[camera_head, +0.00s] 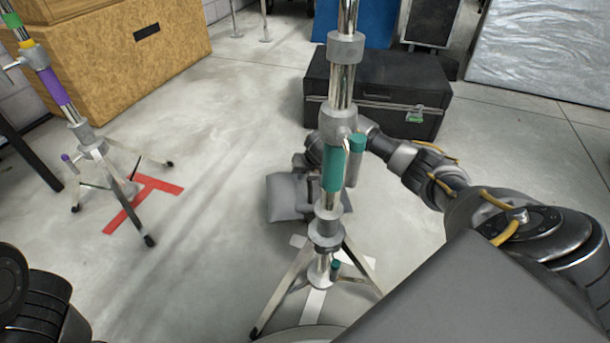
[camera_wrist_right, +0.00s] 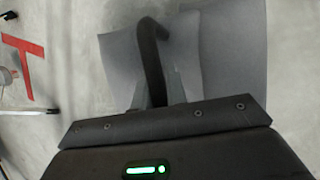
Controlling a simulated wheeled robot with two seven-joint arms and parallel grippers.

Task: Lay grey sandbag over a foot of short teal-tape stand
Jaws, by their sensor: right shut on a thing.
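The stand with teal tape (camera_head: 333,170) rises in the middle of the head view on a chrome tripod base. One foot (camera_head: 277,303) points to the lower left and another (camera_head: 362,268) to the lower right. The grey sandbag (camera_head: 284,203) is just beyond the stand, partly hidden by its pole. My right gripper (camera_head: 311,187) reaches behind the pole and is shut on the bag's dark handle (camera_wrist_right: 150,60). The bag's two grey lobes (camera_wrist_right: 225,60) spread on either side of the handle. I cannot tell whether the bag touches the floor. My left gripper is out of view.
White tape (camera_head: 313,304) marks the floor under the teal stand. A purple-tape stand (camera_head: 58,90) stands left beside a red tape mark (camera_head: 145,196). A black case (camera_head: 376,88) lies behind, and a wooden crate (camera_head: 120,50) at back left. Floor between the stands is clear.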

